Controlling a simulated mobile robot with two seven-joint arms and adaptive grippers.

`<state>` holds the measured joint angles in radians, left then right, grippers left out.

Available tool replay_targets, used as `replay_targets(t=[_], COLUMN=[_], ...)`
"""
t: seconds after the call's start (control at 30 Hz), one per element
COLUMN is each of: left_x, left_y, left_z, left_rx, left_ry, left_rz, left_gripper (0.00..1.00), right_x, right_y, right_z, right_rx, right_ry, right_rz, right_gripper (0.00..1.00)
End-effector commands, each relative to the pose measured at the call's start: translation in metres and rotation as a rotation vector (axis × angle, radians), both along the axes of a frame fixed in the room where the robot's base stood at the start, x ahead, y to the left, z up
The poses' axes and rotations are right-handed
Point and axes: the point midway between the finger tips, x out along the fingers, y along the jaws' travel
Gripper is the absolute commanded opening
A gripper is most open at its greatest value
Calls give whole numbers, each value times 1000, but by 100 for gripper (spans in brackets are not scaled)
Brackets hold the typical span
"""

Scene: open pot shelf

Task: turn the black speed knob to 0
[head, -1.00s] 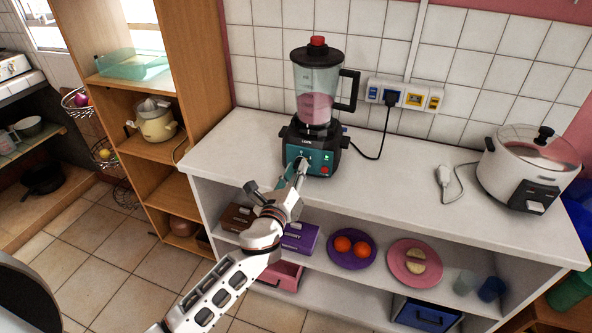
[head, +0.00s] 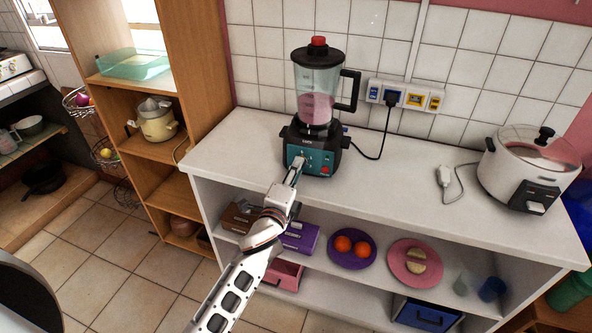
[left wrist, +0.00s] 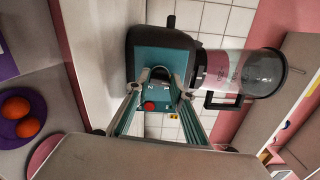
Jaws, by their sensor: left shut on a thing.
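The blender (head: 316,134) stands upright on the white counter, with a teal front panel and a clear jug (head: 317,83) holding something pink. The black speed knob (left wrist: 160,74) sits on the panel, with white numbers beside it in the left wrist view. A red button (left wrist: 150,106) is next to it. My left gripper (head: 297,165) reaches the panel from the front; its fingertips (left wrist: 161,84) are shut on the knob, one on each side. The fingers partly hide the knob and its scale, so I cannot read its setting. My right gripper is out of view.
A rice cooker (head: 525,168) and a loose white plug (head: 443,177) are on the counter's right. The blender's black cord runs to the wall sockets (head: 405,95). Plates of food (head: 352,248) stand on the shelf below.

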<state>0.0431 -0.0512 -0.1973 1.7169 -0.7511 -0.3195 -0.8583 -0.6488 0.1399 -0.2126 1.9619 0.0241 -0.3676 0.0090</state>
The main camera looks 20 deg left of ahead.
Motion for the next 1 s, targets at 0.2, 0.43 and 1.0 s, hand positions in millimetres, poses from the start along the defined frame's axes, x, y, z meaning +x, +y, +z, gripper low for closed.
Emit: replay_targets(t=[0.2, 0.43, 1.0], left_x=[0, 0, 0], left_y=[0, 1, 1], left_z=[0, -1, -1], left_rx=[-101, -146, -154], left_ry=[1, 0, 0], left_rz=[0, 1, 1], left_gripper=[1, 1, 39], right_x=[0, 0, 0], right_y=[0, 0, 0], right_z=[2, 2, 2], right_rx=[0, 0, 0], right_ry=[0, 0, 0], right_rz=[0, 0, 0], right_gripper=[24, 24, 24])
